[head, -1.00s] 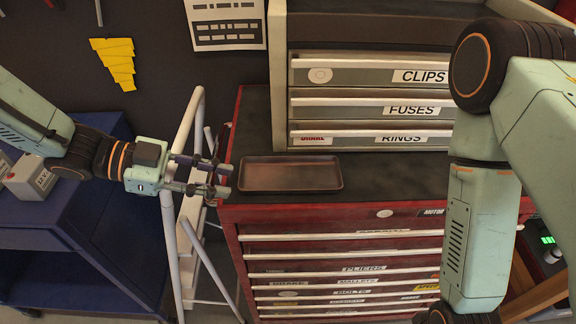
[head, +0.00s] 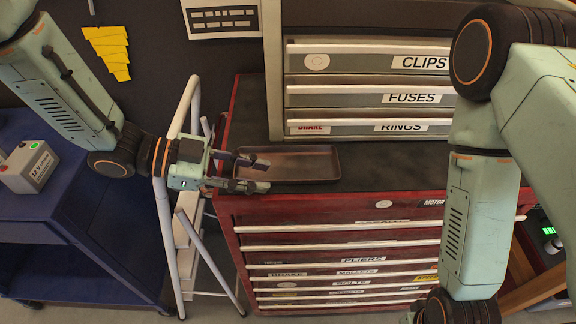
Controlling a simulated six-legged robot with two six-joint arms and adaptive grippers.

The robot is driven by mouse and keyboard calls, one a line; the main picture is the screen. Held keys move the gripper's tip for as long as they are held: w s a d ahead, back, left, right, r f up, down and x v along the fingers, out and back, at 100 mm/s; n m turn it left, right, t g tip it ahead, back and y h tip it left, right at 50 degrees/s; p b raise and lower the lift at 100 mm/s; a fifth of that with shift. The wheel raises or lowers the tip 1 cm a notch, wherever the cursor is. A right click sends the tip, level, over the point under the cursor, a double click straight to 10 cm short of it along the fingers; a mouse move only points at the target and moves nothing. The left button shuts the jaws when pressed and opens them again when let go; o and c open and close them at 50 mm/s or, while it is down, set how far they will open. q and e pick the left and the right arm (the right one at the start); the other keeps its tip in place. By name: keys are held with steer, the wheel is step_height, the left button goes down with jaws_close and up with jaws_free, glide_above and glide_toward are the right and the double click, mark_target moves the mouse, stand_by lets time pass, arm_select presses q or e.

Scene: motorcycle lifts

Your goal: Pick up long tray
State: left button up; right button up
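The long tray (head: 310,165) is a dark, shallow rectangular tray lying flat on the black top of the red tool cabinet (head: 228,209), in front of the grey drawer unit. My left gripper (head: 266,174) comes in from the left with its fingers apart, one above the other in the picture. The fingers overlap the tray's left end and hide part of it. I cannot tell whether they touch it. My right arm hangs at the right side. Its gripper is below the picture edge and not visible.
The grey drawer unit (head: 365,75), labelled CLIPS, FUSES and RINGS, stands right behind the tray. A white stepladder (head: 165,230) stands left of the cabinet, below my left arm. A blue cart (head: 100,235) with a grey box (head: 30,167) is at the left.

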mark_target(278, 180)
arm_select(q)
steer(key=shift+x, duration=2.5)
steer(key=shift+a, duration=0.2)
steer(key=shift+w+d, duration=0.1)
steer(key=shift+d, duration=0.1)
steer(key=c, duration=0.6)
steer(key=shift+a, duration=0.1)
jaws_close()
steer(key=shift+a, duration=0.1)
